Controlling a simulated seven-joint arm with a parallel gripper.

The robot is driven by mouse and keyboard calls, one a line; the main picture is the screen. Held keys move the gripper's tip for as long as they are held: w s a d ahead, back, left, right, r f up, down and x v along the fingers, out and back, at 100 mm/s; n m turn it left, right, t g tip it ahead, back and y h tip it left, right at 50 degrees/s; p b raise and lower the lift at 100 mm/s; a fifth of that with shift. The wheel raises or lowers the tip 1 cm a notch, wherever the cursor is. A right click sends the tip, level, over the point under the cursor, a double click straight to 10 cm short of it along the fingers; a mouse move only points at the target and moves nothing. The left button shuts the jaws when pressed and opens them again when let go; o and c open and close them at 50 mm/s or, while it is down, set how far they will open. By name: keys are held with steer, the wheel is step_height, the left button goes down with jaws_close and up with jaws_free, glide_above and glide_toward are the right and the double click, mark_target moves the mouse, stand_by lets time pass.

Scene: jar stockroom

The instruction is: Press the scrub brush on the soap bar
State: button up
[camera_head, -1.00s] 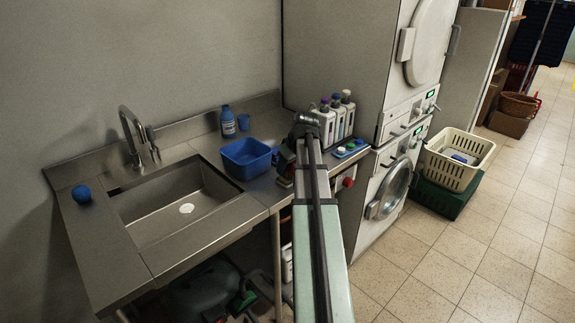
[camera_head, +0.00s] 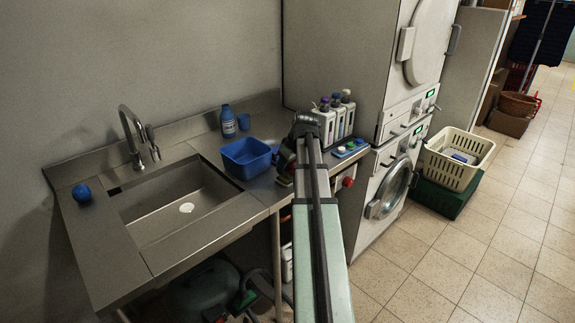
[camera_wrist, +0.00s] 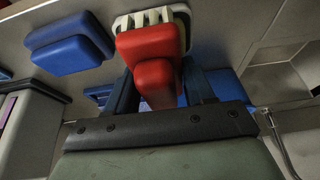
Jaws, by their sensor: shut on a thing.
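The scrub brush (camera_wrist: 152,45) has a red handle and body with pale bristles at the top of the wrist view. My gripper (camera_wrist: 158,85) is shut on it, one dark finger on each side. In the head view my gripper (camera_head: 287,162) is over the counter, right of the blue basin, and partly hidden behind my arm. I cannot pick out the soap bar with certainty, nor tell whether the bristles touch anything. A blue rounded block (camera_wrist: 72,42) lies left of the brush in the wrist view.
The blue basin (camera_head: 246,158) stands between the sink (camera_head: 135,205) and my gripper. Several capped bottles (camera_head: 336,118) and a blue tray (camera_head: 349,149) with small coloured items are to the right.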

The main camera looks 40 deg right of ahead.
steer(key=shift+r, duration=3.45)
